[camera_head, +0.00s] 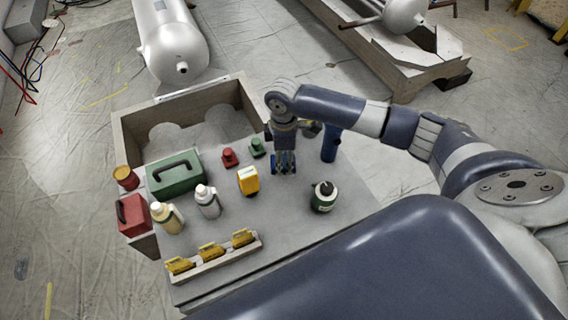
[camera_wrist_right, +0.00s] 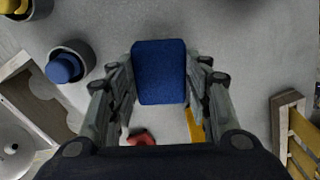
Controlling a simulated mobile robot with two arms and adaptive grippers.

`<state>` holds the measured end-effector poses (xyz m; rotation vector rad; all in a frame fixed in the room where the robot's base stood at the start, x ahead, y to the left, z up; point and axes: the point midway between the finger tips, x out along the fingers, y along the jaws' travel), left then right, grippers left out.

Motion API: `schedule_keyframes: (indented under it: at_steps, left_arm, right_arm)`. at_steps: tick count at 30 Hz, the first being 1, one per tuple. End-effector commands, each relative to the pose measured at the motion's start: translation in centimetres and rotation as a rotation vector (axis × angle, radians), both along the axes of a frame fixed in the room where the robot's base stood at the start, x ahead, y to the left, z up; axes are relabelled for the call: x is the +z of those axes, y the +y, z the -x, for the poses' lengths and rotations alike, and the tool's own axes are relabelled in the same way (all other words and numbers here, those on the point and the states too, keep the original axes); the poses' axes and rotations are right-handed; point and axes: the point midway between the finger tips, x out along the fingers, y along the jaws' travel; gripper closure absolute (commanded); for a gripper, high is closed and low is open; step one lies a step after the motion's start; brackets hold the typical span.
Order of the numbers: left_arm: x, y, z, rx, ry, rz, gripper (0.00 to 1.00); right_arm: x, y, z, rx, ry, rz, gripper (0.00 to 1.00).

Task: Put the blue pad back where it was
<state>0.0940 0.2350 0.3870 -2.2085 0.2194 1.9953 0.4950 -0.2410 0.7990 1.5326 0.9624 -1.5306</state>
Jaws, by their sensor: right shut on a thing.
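My right gripper (camera_head: 284,162) points down over the grey tabletop, near the middle of the table. In the right wrist view its fingers (camera_wrist_right: 159,85) stand on either side of the blue pad (camera_wrist_right: 159,70) and are shut on it. The pad is a blue block with rounded corners. In the head view the fingers largely hide the pad, and I cannot tell whether it touches the table. My left gripper is out of view.
A blue cylinder (camera_head: 330,143) stands right of the gripper. A yellow block (camera_head: 248,181), red piece (camera_head: 229,157) and green piece (camera_head: 257,147) are to its left. A dark green-and-white bottle (camera_head: 323,196) is in front. A green case (camera_head: 174,175) and several yellow items in a rack (camera_head: 215,258) lie left.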

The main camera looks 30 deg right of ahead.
Motion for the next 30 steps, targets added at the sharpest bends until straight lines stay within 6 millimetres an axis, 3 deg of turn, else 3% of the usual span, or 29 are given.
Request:
schedule_keyframes:
  at_steps: [6,17,18,20,30]
  left_arm:
    - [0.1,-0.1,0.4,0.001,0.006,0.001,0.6]
    - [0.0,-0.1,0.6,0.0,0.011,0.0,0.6]
    - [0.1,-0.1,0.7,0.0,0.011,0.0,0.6]
    - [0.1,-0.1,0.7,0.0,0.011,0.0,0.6]
    - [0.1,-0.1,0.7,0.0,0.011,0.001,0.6]
  right_arm:
    - [-3.0,0.0,0.1,-0.002,0.004,0.001,0.74]
    - [-3.5,0.0,0.1,0.0,0.0,0.001,0.74]
    - [-3.5,0.0,0.0,0.0,0.0,0.001,0.48]
    - [-3.4,0.0,0.1,0.0,0.0,0.001,0.35]
    - [-3.4,0.0,0.0,-0.001,0.0,0.001,0.35]
